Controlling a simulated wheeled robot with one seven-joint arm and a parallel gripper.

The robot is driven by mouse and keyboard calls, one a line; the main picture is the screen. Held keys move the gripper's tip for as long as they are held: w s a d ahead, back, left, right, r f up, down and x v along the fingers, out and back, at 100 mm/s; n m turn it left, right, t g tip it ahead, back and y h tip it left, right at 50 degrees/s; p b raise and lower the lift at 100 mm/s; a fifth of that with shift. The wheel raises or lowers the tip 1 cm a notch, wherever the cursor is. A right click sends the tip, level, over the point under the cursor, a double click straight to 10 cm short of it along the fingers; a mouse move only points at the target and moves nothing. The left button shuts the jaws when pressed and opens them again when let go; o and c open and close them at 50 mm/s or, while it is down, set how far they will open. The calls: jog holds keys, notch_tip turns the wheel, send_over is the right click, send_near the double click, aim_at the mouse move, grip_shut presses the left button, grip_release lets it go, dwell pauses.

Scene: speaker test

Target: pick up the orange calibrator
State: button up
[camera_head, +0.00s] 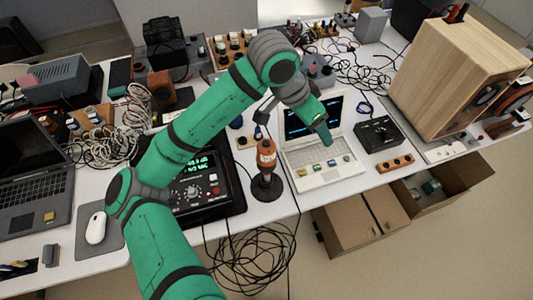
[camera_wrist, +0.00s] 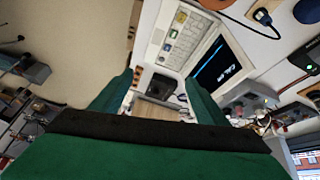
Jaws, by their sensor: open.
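The orange calibrator (camera_head: 266,158) is an orange and black cylinder. It stands upright on a round black base (camera_head: 267,188) near the front edge of the table, between the black instrument and the white laptop. In the wrist view an orange shape (camera_wrist: 213,4), likely the calibrator, is cut off at the top edge. My gripper (camera_head: 322,136) hangs over the white laptop, right of the calibrator and apart from it. In the wrist view my gripper (camera_wrist: 160,90) is open, with nothing held between its green fingers.
The white laptop (camera_head: 338,172) is open right of the calibrator. A black instrument with a green display (camera_head: 200,190) stands close on its left. A black box (camera_head: 378,132) and a large wooden speaker (camera_head: 445,75) stand further right. Cables (camera_head: 255,260) hang below the front edge.

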aim_at(266, 145)
jog(key=a+y, duration=0.1)
jog(key=a, duration=0.3)
jog(key=s+a+g+y, duration=0.1)
jog(key=a+y, duration=0.1)
jog(key=a, duration=0.2)
jog(key=s+a+r+y, duration=0.1)
jog(key=a+y, duration=0.1)
jog(key=a, duration=0.1)
jog(key=shift+s+a+r+g, duration=0.1)
jog(key=shift+s+a+g, duration=0.05)
jog(key=shift+a+g, duration=0.2)
jog(key=shift+s+a, duration=0.1)
jog(key=shift+a, duration=0.2)
jog(key=shift+d+f, duration=0.1)
jog(key=shift+f, duration=5.25)
jog(key=c, duration=1.5)
jog(key=shift+o, duration=0.2)
jog(key=shift+r, duration=0.1)
jog(key=shift+r, duration=0.55)
jog(key=s+r, duration=1.1)
jog(key=s, duration=0.2)
jog(key=shift+s+r, duration=0.35)
jog(key=shift+s, duration=0.05)
